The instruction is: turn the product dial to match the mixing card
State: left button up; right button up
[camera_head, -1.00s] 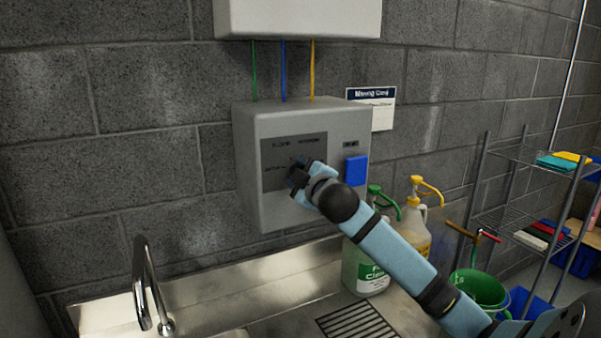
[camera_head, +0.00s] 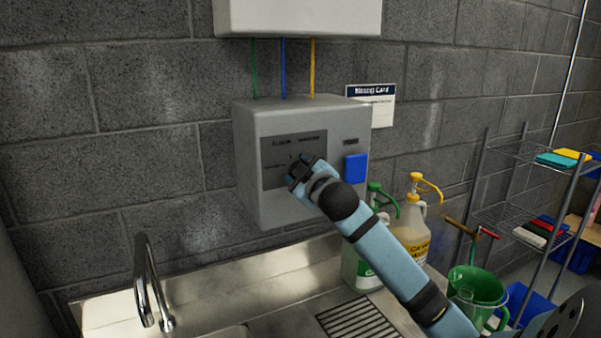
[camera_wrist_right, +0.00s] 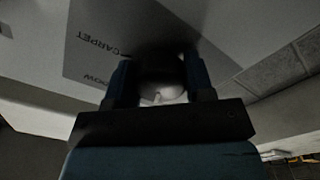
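The grey dispenser box (camera_head: 262,208) on the wall has a dark panel (camera_head: 273,176) with printed labels. In the right wrist view the panel (camera_wrist_right: 92,57) reads CARPET and part of another word, both upside down. My right gripper (camera_head: 303,171) is at the panel and covers most of the dial. In the wrist view its fingers (camera_wrist_right: 158,82) stand apart on both sides of the dark, round dial (camera_wrist_right: 160,66); whether they press on it is unclear. The mixing card (camera_head: 370,106) hangs right of the box; its lower text is too small to read. My left gripper is out of view.
A blue button (camera_head: 356,168) is right of the panel. Below are a green-pump jug (camera_head: 362,262), a yellow-pump jug (camera_head: 415,235), a steel sink with a faucet (camera_head: 147,285), and a green bucket (camera_head: 480,287). A wire shelf (camera_head: 500,215) stands at right.

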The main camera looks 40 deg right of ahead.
jog(key=o, duration=0.4)
jog(key=shift+o, duration=0.2)
jog(key=shift+s, duration=0.1)
jog(key=shift+s+a+f, duration=0.1)
jog(key=shift+s+a, duration=0.05)
jog(key=shift+s, duration=0.15)
jog(key=b+v, duration=0.1)
jog(key=v, duration=1.2)
